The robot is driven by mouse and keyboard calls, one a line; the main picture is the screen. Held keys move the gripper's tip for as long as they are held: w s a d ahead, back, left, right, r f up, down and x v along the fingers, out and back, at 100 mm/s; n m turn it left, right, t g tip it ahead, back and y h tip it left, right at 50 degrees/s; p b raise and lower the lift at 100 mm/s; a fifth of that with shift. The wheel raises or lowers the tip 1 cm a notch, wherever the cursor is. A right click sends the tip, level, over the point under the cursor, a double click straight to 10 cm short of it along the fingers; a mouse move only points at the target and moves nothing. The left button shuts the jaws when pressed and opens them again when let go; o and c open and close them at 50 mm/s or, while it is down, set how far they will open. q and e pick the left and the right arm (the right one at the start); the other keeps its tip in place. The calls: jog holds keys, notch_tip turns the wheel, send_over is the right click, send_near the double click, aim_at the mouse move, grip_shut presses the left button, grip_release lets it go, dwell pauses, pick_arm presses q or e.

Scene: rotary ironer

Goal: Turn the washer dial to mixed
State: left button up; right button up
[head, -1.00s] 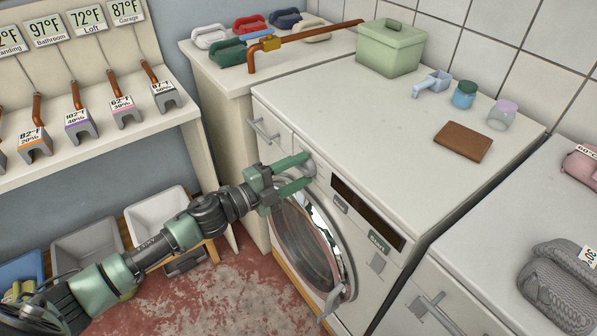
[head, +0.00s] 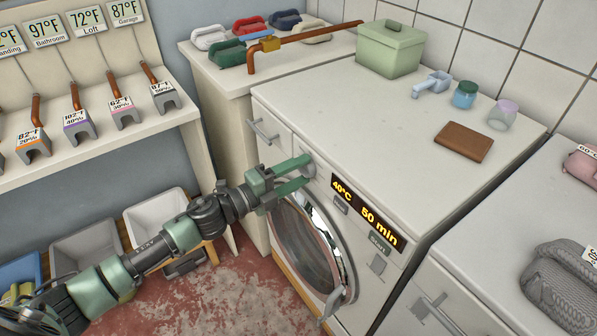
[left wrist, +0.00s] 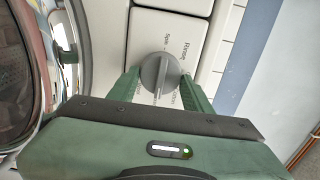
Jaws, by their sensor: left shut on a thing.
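The washer (head: 375,125) is white with a round glass door (head: 300,245). Its grey round dial (left wrist: 160,72) sits on the front panel, above the door in the head view (head: 308,169). My green left gripper (head: 305,170) is shut on the dial, one finger on each side. In the left wrist view, printed words surround the dial; "Rinse" and "Spin" are readable and others are partly hidden by the gripper. I cannot tell which word the dial points at. The washer display (head: 366,212) is lit and reads 40°C and 50 min. My right gripper is not in view.
A "Start" button (head: 380,242) is below the display. A green box (head: 390,50), a blue scoop (head: 432,83), jars and a brown wallet (head: 463,141) are on the washer top. A second machine with a grey knitted item (head: 560,280) stands at right.

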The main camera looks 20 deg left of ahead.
pick_arm(q)
jog(key=o, duration=1.3)
jog(key=shift+o, duration=0.2)
jog(key=b+v, duration=0.1)
jog(key=v, duration=0.6)
jog(key=shift+s+a+b, duration=0.2)
jog(key=shift+s+b, duration=0.1)
jog(key=shift+s, duration=0.05)
